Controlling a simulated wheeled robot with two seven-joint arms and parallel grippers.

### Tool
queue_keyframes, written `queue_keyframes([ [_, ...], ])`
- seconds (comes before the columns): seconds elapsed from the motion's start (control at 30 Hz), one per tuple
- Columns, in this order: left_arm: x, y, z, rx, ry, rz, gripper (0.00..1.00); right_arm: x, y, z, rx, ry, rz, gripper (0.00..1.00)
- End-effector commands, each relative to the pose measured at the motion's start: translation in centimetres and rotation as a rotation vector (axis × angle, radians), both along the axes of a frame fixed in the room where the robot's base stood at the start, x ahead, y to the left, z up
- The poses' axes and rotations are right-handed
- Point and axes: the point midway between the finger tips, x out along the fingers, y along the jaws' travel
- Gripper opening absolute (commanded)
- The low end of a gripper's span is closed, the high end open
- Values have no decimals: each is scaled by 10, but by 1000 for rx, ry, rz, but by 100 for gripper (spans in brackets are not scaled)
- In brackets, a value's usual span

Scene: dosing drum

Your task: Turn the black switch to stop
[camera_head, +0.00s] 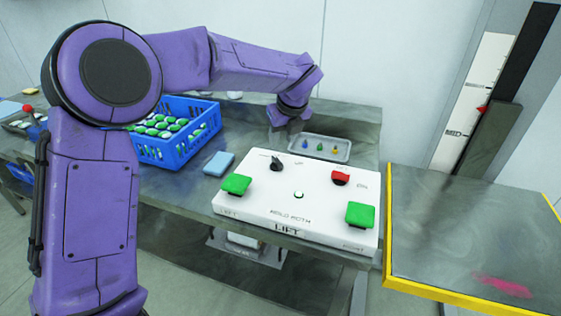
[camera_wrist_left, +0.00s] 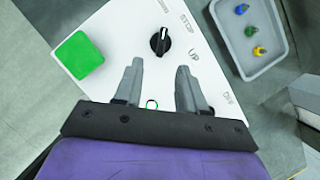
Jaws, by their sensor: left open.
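The black switch (camera_head: 277,163) is a round knob on the white LIFT control box (camera_head: 262,204). In the left wrist view the black switch (camera_wrist_left: 160,41) has a white mark on its upper side, with the words STOP and UP printed to its right. I cannot tell exactly which word the mark points at. My left gripper (camera_head: 292,124) is above the back of the box in the head view. In the wrist view my left gripper (camera_wrist_left: 160,68) is open and empty, its fingertips just below the switch in the picture. My right gripper is out of view.
The box also carries green buttons (camera_head: 236,184) (camera_head: 360,214) and a red one (camera_head: 340,177). A grey tray (camera_head: 345,157) with small coloured pieces lies behind. A blue crate (camera_head: 178,153) stands left. A yellow-edged platform (camera_head: 450,230) is at right.

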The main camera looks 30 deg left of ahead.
Motion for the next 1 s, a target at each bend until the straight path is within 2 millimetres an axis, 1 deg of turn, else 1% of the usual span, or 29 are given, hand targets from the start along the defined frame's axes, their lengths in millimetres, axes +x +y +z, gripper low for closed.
queue_keyframes([
  [0.13, 5, 5, -21, 2, 6, -5, 40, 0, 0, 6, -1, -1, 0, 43],
  [0.3, 14, 18, -57, 3, 7, -5, 40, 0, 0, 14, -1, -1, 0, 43],
  [0.43, 19, 26, -79, 2, 5, -5, 40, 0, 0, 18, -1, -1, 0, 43],
  [0.5, 20, 29, -87, 3, 4, -4, 40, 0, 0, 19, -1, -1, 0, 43],
  [0.6, 21, 31, -93, 1, 2, -4, 40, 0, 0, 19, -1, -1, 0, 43],
  [0.83, 21, 32, -94, 1, 2, -2, 40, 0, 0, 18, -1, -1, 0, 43],
  [0.87, 21, 32, -94, 1, 2, -2, 34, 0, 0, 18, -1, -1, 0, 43],
  [0.9, 21, 32, -94, 1, 2, -2, 21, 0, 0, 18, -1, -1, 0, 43],
  [0.97, 21, 32, -94, 1, 2, -2, 1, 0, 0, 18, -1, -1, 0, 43],
  [1.0, 21, 32, -94, 1, 2, -2, 0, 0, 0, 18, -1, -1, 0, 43],
])
